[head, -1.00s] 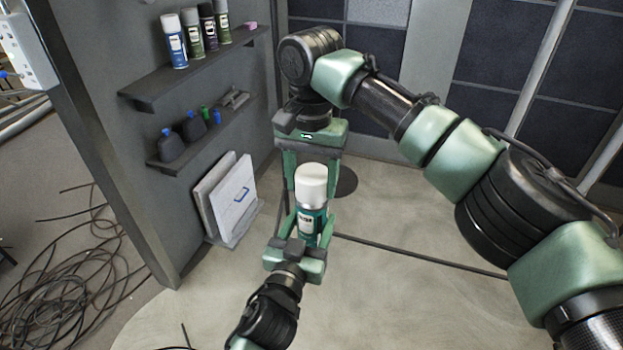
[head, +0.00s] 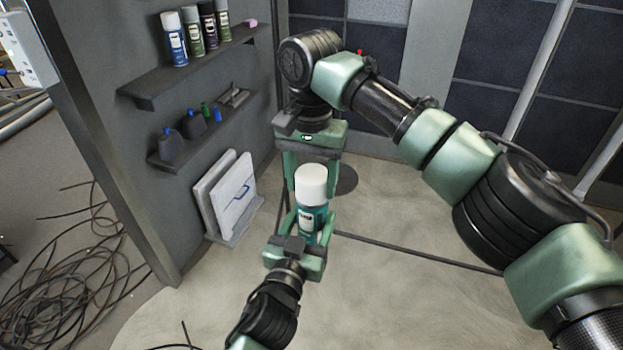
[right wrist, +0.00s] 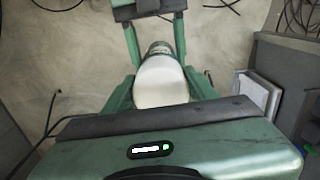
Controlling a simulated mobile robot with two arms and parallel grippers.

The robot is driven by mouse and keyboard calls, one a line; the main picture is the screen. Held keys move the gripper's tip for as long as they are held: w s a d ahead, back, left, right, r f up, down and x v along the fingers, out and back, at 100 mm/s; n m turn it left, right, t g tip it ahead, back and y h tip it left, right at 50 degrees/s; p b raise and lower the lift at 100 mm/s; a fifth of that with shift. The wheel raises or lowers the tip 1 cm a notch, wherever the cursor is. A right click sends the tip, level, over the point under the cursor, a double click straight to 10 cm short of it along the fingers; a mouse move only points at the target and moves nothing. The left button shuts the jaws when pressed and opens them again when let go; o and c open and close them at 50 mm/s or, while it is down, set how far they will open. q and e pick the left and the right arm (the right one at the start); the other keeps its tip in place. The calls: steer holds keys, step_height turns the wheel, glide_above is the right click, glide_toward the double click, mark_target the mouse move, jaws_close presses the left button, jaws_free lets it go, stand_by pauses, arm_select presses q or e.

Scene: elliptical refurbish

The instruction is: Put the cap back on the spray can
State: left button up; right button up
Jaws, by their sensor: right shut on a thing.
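The teal spray can (head: 313,222) stands about upright in front of me, and my left gripper (head: 316,228) is shut around its body from below. The white cap (head: 311,183) is at the top of the can, with no clear gap between them in the head view. My right gripper (head: 310,178) reaches down from above, its fingers shut on the cap's sides. In the right wrist view the cap (right wrist: 161,82) lies between the right fingers and hides most of the can. Whether the cap is fully seated cannot be told.
A wall at the left carries an upper shelf (head: 190,70) with several spray cans and a lower shelf (head: 200,140) with dark bottles. White panels (head: 232,195) lean below. Cables (head: 70,290) lie tangled on the floor at left. The floor at lower right is clear.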

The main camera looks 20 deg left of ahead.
steer(key=shift+f, duration=0.35)
steer(key=o, duration=1.6)
steer(key=shift+o, duration=0.2)
steer(key=shift+r, duration=0.1)
